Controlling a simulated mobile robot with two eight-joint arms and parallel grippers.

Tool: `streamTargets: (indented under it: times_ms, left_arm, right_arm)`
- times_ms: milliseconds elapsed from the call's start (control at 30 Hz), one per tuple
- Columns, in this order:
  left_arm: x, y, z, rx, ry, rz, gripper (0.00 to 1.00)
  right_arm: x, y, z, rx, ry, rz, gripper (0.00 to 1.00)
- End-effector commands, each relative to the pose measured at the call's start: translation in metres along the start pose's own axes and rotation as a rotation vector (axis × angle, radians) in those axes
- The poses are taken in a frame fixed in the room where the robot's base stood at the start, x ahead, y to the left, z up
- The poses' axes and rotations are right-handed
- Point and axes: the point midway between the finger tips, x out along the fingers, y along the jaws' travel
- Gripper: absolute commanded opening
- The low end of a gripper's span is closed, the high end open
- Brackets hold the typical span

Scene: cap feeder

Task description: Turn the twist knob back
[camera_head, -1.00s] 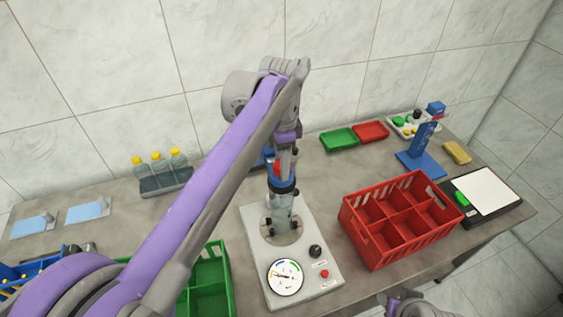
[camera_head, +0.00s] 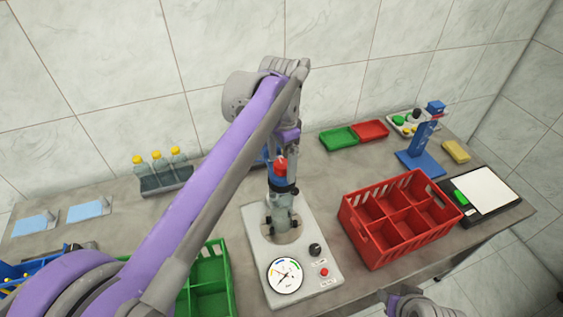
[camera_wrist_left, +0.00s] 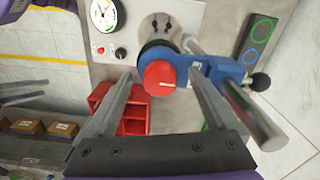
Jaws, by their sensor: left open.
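The red twist knob (camera_head: 281,166), with a pale line on its top, sits on the dark collar of a blue capping head above the grey tester base (camera_head: 255,245). It also shows in the left wrist view (camera_wrist_left: 159,79). My left gripper (camera_head: 291,150) is open just above it. In the left wrist view its two fingers (camera_wrist_left: 160,82) stand apart, one on each side of the knob, with gaps showing. Below the head, a clear bottle (camera_head: 281,212) stands between dark pegs on the base. Only part of my right arm shows at the bottom right; its fingers are not visible.
The base carries a gauge (camera_head: 285,275), a small black knob (camera_head: 315,250) and a red button (camera_head: 324,272). A red divided crate (camera_head: 383,258) stands to the right, a green one (camera_head: 228,270) to the left. Bottles stand in a rack (camera_head: 165,186) behind. A metal bar (camera_wrist_left: 255,118) juts beside my fingers.

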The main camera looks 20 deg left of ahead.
Motion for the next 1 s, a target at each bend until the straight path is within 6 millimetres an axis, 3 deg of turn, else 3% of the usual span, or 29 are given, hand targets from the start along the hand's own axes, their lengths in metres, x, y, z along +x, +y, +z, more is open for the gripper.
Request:
streamTargets:
  times_ms: [800,1000]
  left_arm:
    - [-0.065,-0.001,-0.001,0.0,0.002,-0.002,0.9]
    - [-0.071,0.0,0.0,0.0,0.001,-0.001,0.9]
  right_arm:
    - [-0.03,0.0,-0.045,0.0,0.049,0.0,0.5]
    - [-0.033,0.0,-0.05,0.0,0.054,0.0,0.5]
